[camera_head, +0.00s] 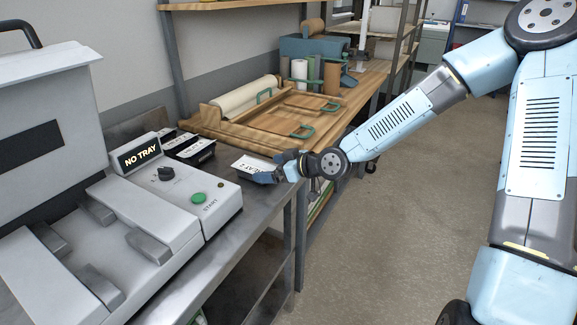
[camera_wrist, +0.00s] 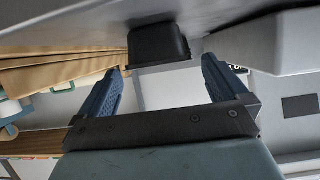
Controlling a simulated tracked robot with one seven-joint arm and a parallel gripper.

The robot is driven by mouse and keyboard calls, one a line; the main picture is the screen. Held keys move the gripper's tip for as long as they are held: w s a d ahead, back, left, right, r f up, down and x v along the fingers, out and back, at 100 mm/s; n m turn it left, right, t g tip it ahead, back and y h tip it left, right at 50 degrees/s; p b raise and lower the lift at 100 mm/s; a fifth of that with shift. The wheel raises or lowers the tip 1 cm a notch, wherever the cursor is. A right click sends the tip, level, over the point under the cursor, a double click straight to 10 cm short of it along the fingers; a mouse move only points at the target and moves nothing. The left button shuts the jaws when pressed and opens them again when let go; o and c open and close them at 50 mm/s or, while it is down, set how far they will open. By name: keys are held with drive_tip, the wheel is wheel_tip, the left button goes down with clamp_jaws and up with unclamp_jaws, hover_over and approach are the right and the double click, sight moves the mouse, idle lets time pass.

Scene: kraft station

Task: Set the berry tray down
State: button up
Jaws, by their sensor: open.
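My gripper (camera_head: 272,172) hangs over the steel bench beside the grey machine, at a white card (camera_head: 246,164) with dark lettering that it partly covers. In the wrist view its two blue fingers (camera_wrist: 162,82) are spread wide, with nothing held between them. A black tray (camera_wrist: 158,44) shows just beyond the fingertips, apart from them as far as I can tell. In the head view, black trays with white labels (camera_head: 190,147) stand behind the machine's control panel. I cannot tell which tray holds berries; their contents are not visible.
The grey machine (camera_head: 165,205) shows "NO TRAY" on its display (camera_head: 139,155); its lid (camera_head: 45,110) is raised. A wooden bench (camera_head: 355,90) behind holds a paper roll (camera_head: 245,95) and wooden frames with green handles. Open floor (camera_head: 400,230) lies to the right.

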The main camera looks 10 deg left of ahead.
drive_tip(key=v, duration=0.8)
drive_tip(key=shift+d+r, duration=0.2)
drive_tip(key=shift+d, duration=0.05)
drive_tip(key=shift+s, duration=0.1)
